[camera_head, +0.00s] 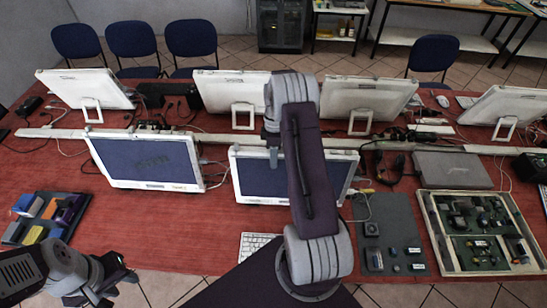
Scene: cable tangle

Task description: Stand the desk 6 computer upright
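Several white-framed computers stand on a long red table (200,240); I cannot tell which one is the desk 6 computer. Two face me with blue screens: the left one (147,160) has faint unreadable marks, and the middle one (262,177) is partly hidden by my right arm. Others show their white backs: far left (85,88), centre (232,92), right of centre (367,95), and far right (507,105). My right gripper (273,155) shows small at the middle computer's top edge; contact and opening are unclear. My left gripper (120,276) is at the lower left, away from the computers.
A parts box (480,235), a dark board (388,235), a keyboard (256,245) and a tray of coloured blocks (45,218) lie near the front. Cables tangle along the middle strip.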

